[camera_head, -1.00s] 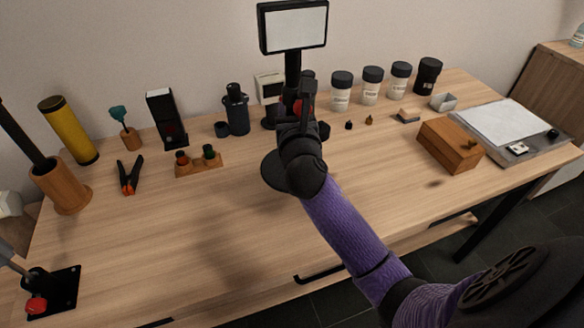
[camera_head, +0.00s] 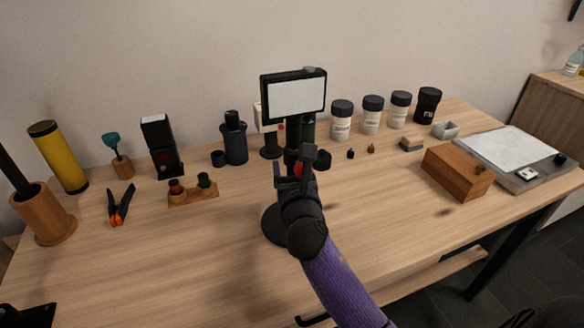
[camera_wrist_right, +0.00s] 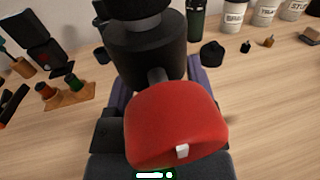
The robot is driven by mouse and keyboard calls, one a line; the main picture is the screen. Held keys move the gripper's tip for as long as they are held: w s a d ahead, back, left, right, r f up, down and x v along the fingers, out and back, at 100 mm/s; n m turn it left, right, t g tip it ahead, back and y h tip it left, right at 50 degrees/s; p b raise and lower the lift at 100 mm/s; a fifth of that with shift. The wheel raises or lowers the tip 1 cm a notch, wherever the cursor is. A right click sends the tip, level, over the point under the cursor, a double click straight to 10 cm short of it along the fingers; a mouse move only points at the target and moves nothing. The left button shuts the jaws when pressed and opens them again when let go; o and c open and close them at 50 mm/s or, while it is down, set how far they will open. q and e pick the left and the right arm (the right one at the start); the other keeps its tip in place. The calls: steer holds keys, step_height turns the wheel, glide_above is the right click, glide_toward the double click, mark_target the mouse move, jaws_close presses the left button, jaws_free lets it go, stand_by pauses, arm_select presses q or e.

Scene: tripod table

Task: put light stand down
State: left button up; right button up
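The light stand has a black-framed white panel (camera_head: 296,97), a dark upright post and a round black base (camera_head: 274,226). It is upright near the middle of the table. My right gripper (camera_head: 296,172) is at its post, below the panel. In the right wrist view the stand's black cylindrical body (camera_wrist_right: 146,50) and red knob (camera_wrist_right: 176,125) fill the middle, with purple finger parts on both sides of it. The fingertips are hidden behind the stand. The base looks at or very close to the tabletop; contact cannot be told.
Behind the stand are a dark bottle (camera_head: 234,140) and several lidded jars (camera_head: 341,122). A wooden holder (camera_head: 193,192) and pliers (camera_head: 120,205) lie left; a wooden box (camera_head: 457,172) and a flat scale (camera_head: 515,155) are right.

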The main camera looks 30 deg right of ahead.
steer(key=shift+s+r, duration=0.15)
steer(key=p+v, duration=0.2)
steer(key=v, duration=0.9)
steer(key=shift+s+a, duration=0.25)
steer(key=shift+s, duration=0.05)
stand_by(0.6)
stand_by(0.4)
